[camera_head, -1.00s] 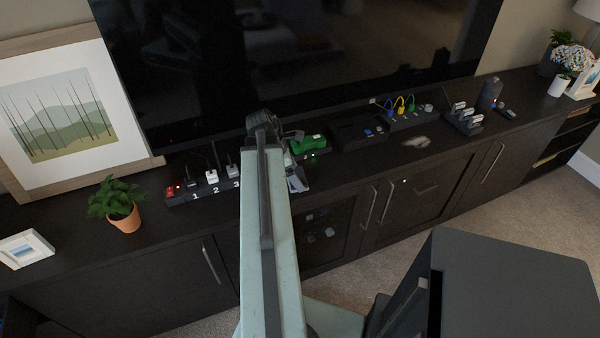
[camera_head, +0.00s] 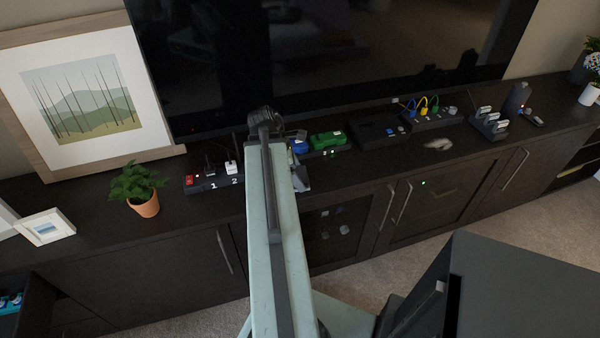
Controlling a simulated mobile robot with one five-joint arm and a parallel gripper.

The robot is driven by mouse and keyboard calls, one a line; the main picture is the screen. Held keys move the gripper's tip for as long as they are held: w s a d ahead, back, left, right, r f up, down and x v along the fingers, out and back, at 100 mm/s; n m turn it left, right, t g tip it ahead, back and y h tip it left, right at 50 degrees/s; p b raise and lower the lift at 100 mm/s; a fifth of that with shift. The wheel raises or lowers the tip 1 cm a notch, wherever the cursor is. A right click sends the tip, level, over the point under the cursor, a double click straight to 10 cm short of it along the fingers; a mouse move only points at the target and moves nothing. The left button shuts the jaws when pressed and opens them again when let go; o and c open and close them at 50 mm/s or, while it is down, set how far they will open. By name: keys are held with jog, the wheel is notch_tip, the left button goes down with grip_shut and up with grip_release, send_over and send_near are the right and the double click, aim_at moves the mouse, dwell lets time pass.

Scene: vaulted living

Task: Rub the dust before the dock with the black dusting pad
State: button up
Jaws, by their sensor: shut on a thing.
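A pale grey dust patch (camera_head: 437,144) lies on the dark cabinet top, right of my arm. Behind it stands a black dock (camera_head: 428,120) with blue, yellow and green plugs or cables. A flat black unit (camera_head: 372,132) stands to its left.
A power strip (camera_head: 205,185) and a potted plant (camera_head: 142,195) stand left of my arm. Blue and green blocks (camera_head: 327,139) sit just right of its end. A rack (camera_head: 490,124) stands farther right. The large screen (camera_head: 330,60) is close behind.

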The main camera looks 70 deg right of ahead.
jog(key=shift+r, duration=0.1)
notch_tip(320, 180, up, 6)
jog(key=p, duration=0.6)
notch_tip(320, 180, up, 3)
jog(key=p, duration=0.3)
